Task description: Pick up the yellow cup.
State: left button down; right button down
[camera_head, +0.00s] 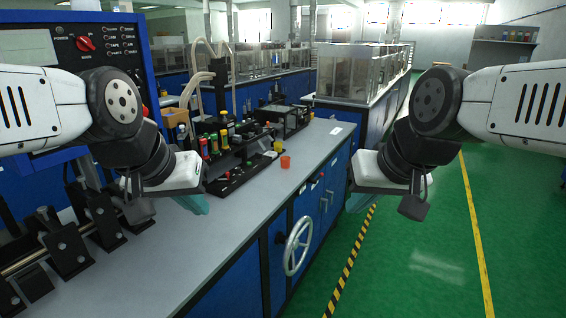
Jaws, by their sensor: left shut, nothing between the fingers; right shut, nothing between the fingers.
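A small yellow cup (278,146) stands on the grey bench top, near the black fixture and behind a small orange cup (286,161). It is small in the view, and its lower part is hard to make out. My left gripper (196,204) is shut and empty, over the bench to the left of the cups and nearer to me. My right gripper (358,203) is shut and empty, to the right of the bench edge, over the green floor. Both grippers are well apart from the yellow cup.
The grey bench top (235,217) is clear in front of the cups. Black fixtures with coloured bottles (214,143) stand left of the cups. A handwheel (298,246) sticks out from the blue bench front. Black clamps (70,248) are at lower left.

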aim_at(278, 147)
jog(key=i+l+z, duration=0.35)
jog(key=l, duration=0.3)
jog(key=i+l+z, duration=0.35)
jog(key=i+l, duration=0.2)
jog(key=i+l+z, duration=0.4)
jog(key=i+u, duration=0.15)
jog(key=i, duration=0.3)
jog(key=i+l+u, duration=0.2)
jog(key=i, duration=0.25)
jog(key=i+u, duration=0.15)
jog(key=i, duration=0.35)
jog(key=i+u, duration=0.15)
jog(key=u, duration=0.25)
jog(key=i+u, duration=0.15)
jog(key=u, duration=0.25)
jog(key=i+u, duration=0.15)
jog(key=u, duration=0.25)
jog(key=i+l+u, duration=0.15)
jog(key=u, duration=0.25)
jog(key=i+u, duration=0.2)
jog(key=u, duration=0.2)
jog(key=i+u, duration=0.15)
jog(key=u, duration=0.2)
jog(key=i+l+u, duration=0.1)
jog(key=u, duration=0.3)
jog(key=i+l+u, duration=0.15)
jog(key=u, duration=0.25)
jog(key=i, duration=0.1)
